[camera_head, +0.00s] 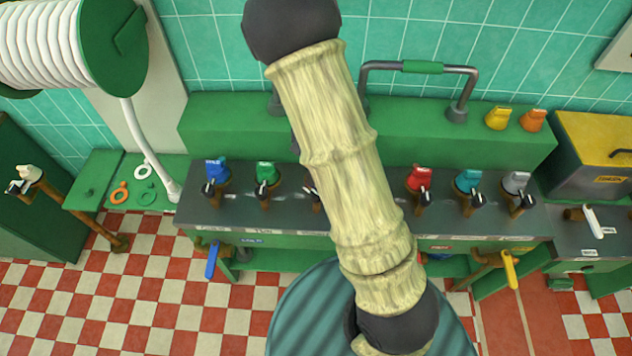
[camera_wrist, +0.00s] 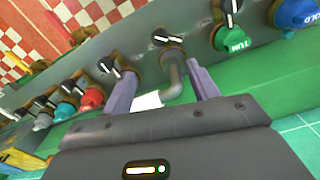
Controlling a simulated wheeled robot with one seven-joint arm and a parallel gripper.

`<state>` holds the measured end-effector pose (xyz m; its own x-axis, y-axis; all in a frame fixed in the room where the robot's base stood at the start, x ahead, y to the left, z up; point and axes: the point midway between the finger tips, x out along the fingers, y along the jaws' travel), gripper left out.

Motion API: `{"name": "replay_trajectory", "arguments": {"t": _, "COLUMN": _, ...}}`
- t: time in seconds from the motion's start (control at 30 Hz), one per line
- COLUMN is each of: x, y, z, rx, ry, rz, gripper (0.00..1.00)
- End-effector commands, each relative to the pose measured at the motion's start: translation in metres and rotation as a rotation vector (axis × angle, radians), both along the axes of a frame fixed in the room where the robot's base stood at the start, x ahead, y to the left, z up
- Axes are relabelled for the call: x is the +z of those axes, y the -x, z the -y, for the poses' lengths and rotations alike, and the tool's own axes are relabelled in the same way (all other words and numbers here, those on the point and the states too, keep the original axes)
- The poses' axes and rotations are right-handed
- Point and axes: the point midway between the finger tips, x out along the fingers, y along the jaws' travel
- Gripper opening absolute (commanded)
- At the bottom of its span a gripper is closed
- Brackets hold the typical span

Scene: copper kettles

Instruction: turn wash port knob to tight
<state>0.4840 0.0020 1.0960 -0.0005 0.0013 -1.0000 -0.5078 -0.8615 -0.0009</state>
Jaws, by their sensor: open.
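A row of dark knobs with white pointer marks runs along the dark front panel (camera_head: 340,212). I cannot read which one is the wash port knob. In the wrist view one knob (camera_wrist: 168,40) lies just beyond and between my fingertips, its pointer roughly crosswise. A grey bent pipe (camera_wrist: 172,80) and a white piece (camera_wrist: 148,101) show between the fingers. My gripper (camera_wrist: 158,70) is open and empty, its fingers apart from that knob. Another knob (camera_wrist: 110,68) sits just past the left finger. In the head view my arm covers the middle of the row and my gripper.
Coloured caps stand behind the knobs: blue (camera_head: 217,170), green (camera_head: 267,172), red (camera_head: 419,178), teal (camera_head: 467,181) and grey (camera_head: 516,182). A blue lever (camera_head: 212,259) and a yellow lever (camera_head: 510,269) stick out below. A grey rail (camera_head: 468,85) rises behind.

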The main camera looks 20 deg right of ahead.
Motion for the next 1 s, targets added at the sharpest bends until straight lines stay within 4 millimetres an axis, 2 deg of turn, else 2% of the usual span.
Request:
{"name": "replay_trajectory", "arguments": {"t": 0.37, "x": -0.002, "y": -0.002, "z": 0.001, "rx": -0.007, "ry": 0.002, "rz": -0.001, "gripper": 0.59}}
{"name": "replay_trajectory", "arguments": {"t": 0.53, "x": -0.012, "y": -0.002, "z": 0.001, "rx": -0.008, "ry": 0.003, "rz": -0.002, "gripper": 0.59}}
{"name": "replay_trajectory", "arguments": {"t": 0.67, "x": -0.030, "y": -0.001, "z": 0.001, "rx": -0.008, "ry": 0.003, "rz": -0.005, "gripper": 0.59}}
{"name": "replay_trajectory", "arguments": {"t": 1.0, "x": -0.089, "y": 0.000, "z": 0.001, "rx": -0.009, "ry": 0.001, "rz": -0.005, "gripper": 0.59}}
